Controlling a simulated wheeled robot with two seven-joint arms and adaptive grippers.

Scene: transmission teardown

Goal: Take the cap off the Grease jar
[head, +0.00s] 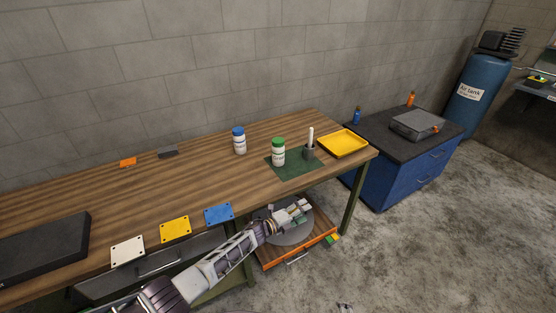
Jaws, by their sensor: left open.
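A white jar with a green cap (278,152) stands upright on the green mat (287,171) near the right end of the wooden bench. A white jar with a blue cap (239,141) stands upright to its left and farther back. Both caps are on. The labels are too small to read, so I cannot tell which is the Grease jar. My left gripper (303,208) is open and empty in front of the bench's front edge, below and to the right of the jars in the picture, apart from both. My right gripper is not clearly in view.
A grey holder with a white stick (310,147) stands beside the green-capped jar. A yellow tray (343,142) lies at the bench's right end. White, yellow (175,229) and blue plates line the front edge.

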